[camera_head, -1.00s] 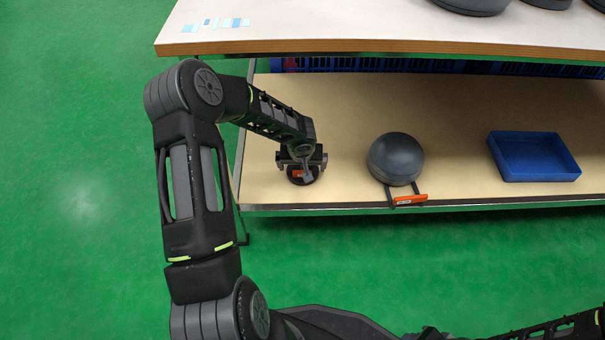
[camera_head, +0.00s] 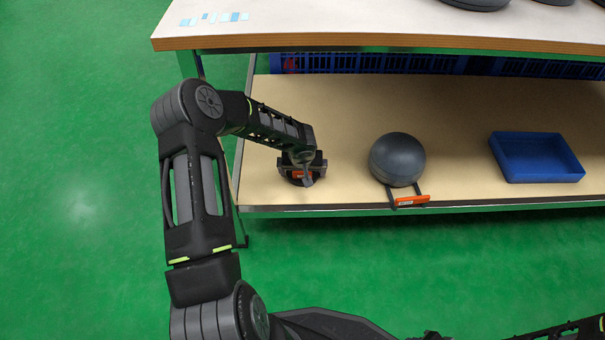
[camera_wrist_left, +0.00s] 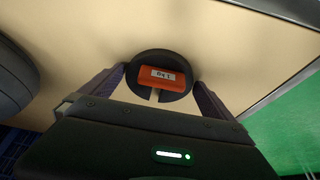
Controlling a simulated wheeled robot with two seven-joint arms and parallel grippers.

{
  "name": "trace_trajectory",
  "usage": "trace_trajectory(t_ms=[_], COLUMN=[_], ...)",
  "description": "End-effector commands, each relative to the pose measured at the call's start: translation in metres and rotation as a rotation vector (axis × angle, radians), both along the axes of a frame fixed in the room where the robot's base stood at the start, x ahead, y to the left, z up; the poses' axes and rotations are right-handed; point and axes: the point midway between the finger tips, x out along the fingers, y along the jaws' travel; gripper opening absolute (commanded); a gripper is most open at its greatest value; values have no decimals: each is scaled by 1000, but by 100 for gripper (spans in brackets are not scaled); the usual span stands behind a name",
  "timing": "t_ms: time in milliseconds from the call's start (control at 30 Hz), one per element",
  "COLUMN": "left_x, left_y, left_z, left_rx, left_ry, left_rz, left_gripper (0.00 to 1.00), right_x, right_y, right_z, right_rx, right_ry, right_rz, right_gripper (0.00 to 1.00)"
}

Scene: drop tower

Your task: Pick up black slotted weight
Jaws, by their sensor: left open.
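The black slotted weight (camera_wrist_left: 161,92) is a dark disc with an orange label reading "1 kg" and a slot at its near edge. It lies on the lower shelf (camera_head: 347,110), near the shelf's left front. In the head view the weight (camera_head: 299,174) is mostly hidden under my left gripper (camera_head: 302,178). In the left wrist view the open fingers of my left gripper (camera_wrist_left: 158,88) stand on either side of the weight. I cannot tell whether they touch it. My right gripper is not in view.
A blue tray (camera_head: 537,158) stands further right. The upper shelf board (camera_head: 300,25) overhangs the back. Blue crates (camera_head: 370,63) stand behind.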

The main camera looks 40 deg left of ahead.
Motion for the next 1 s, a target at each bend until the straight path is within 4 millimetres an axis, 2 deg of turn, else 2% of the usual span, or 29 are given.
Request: trace_trajectory(t_ms=[300,1000], left_x=[0,0], left_y=[0,0], left_z=[0,0], left_rx=[0,0], left_ry=[0,0], left_rz=[0,0], left_gripper=[98,41], right_x=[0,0], right_y=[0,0], right_z=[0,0], right_rx=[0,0], right_ry=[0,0], right_rz=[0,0], right_gripper=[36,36])
